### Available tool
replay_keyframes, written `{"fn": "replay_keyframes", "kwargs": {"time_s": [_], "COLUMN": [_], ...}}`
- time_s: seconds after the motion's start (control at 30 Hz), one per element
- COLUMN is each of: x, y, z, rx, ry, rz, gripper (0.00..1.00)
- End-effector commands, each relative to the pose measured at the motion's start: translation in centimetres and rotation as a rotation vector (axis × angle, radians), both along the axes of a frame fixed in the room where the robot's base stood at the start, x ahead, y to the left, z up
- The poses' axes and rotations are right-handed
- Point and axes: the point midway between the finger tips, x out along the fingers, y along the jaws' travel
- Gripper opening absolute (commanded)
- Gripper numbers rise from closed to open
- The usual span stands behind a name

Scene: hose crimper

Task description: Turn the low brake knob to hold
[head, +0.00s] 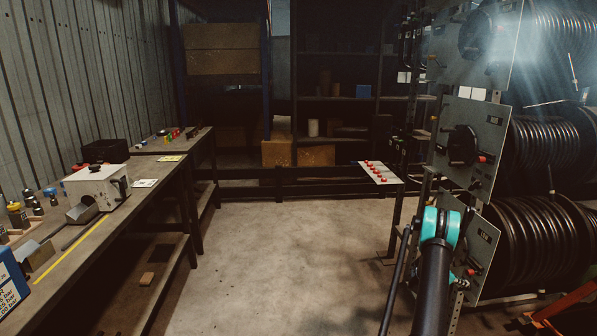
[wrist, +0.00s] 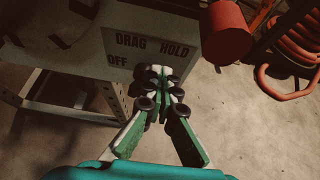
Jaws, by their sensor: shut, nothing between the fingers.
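The low panel (head: 482,236) is a grey plate at the lower right in the head view, partly behind my arm. Its lower part (wrist: 117,65) shows in the wrist view with the words OFF, DRAG and HOLD. My gripper (wrist: 161,72) is shut and empty, its fingertips over the plate just right of OFF and below DRAG and HOLD. The low brake knob cannot be made out; the fingers may cover it. Whether they touch the plate I cannot tell.
A red cylinder (wrist: 226,32) juts out close above and right of my fingertips. Hose coils (head: 540,240) lie right of the panel. The middle panel (head: 470,145) is above. A workbench (head: 100,225) stands at the left; the floor (head: 270,250) between is clear.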

Motion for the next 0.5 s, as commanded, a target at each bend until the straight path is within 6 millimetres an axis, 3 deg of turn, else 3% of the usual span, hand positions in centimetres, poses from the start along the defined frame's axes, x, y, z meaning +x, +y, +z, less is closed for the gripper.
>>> {"fn": "replay_keyframes", "kwargs": {"time_s": [0.5], "x": [-0.25], "y": [0.99], "z": [0.68], "rx": [0.001], "ry": [-0.001], "rz": [0.002], "gripper": [0.00]}}
